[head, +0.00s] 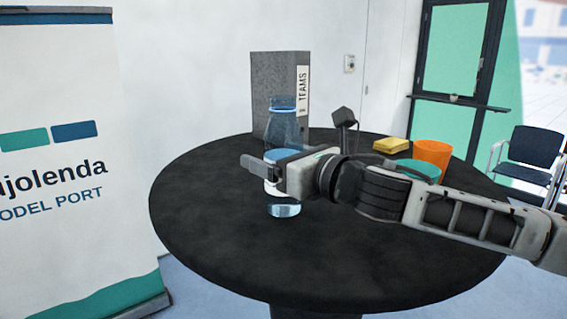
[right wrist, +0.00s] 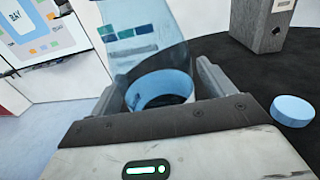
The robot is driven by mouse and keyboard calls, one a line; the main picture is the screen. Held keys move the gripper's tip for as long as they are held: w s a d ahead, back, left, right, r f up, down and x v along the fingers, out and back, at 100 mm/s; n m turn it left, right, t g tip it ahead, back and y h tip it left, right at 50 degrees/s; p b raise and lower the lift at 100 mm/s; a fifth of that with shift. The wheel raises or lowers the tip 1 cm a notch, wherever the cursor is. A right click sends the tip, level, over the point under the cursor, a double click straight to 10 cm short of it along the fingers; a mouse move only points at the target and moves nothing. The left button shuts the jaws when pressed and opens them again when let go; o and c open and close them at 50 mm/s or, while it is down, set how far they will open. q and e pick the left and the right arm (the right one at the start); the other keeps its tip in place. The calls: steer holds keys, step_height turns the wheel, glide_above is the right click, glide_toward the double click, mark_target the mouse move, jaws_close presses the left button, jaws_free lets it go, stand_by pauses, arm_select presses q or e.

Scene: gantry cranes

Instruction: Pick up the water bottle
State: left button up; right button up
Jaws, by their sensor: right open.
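The water bottle (head: 284,125) is clear with a light blue band and stands upright on the black round table (head: 215,235). In the right wrist view the bottle (right wrist: 160,92) is between the two fingers of my right gripper (right wrist: 160,80). In the head view my right gripper (head: 266,165) is open at about the bottle's mid-height and hides part of it. I cannot tell whether either finger touches the bottle. My left gripper is not in view.
A grey file box (head: 270,75) stands behind the bottle. A light blue disc (right wrist: 293,110) lies on the table nearby. A yellow sponge (head: 391,145), an orange cup (head: 432,153) and a teal cup (head: 420,168) are to the right. The table's front left is clear.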

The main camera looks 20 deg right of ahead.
steer(key=c, duration=1.2)
steer(key=shift+r, duration=0.15)
